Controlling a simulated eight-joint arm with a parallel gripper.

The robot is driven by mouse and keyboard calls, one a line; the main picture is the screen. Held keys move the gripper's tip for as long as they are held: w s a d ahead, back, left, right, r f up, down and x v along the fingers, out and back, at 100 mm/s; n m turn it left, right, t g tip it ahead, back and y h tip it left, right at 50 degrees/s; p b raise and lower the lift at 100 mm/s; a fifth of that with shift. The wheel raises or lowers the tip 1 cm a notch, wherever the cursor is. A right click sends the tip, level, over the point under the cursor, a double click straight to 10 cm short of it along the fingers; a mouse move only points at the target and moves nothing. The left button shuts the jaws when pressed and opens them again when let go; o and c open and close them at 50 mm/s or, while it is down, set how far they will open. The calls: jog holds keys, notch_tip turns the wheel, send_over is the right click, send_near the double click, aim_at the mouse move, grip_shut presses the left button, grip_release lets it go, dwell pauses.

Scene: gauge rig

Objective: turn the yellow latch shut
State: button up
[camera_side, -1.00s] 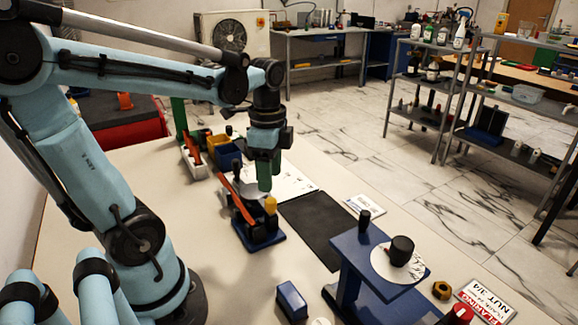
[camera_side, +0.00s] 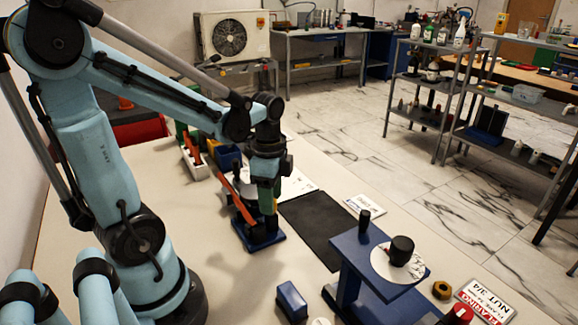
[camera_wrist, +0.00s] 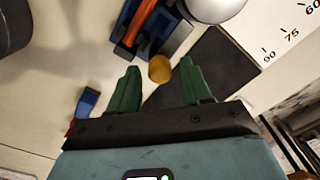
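The yellow latch (camera_wrist: 160,69) shows in the wrist view as a rounded yellow knob at the edge of the gauge rig. In that view it appears between the two green fingers of my gripper (camera_wrist: 160,74), with a gap on each side. My gripper is open and holds nothing. In the side view my gripper (camera_side: 267,203) points down at the near right of the rig and mostly hides the latch. The rig stands on a blue base (camera_side: 262,242) and carries an orange lever (camera_wrist: 140,22). I cannot tell the latch's exact angle.
A black mat (camera_side: 322,224) lies right of the rig. A blue stand (camera_side: 372,268) with a black knob is at the front right, and a small blue block (camera_side: 291,300) lies nearer. Bins (camera_side: 228,157) stand behind the rig.

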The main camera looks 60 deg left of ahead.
grip_shut()
jog(key=shift+n, duration=0.3)
jog(key=n, duration=0.3)
jog(key=shift+n, duration=0.4)
jog(key=n, duration=0.4)
jog(key=shift+n, duration=0.3)
jog(key=n, duration=0.4)
jog(key=shift+n, duration=2.5)
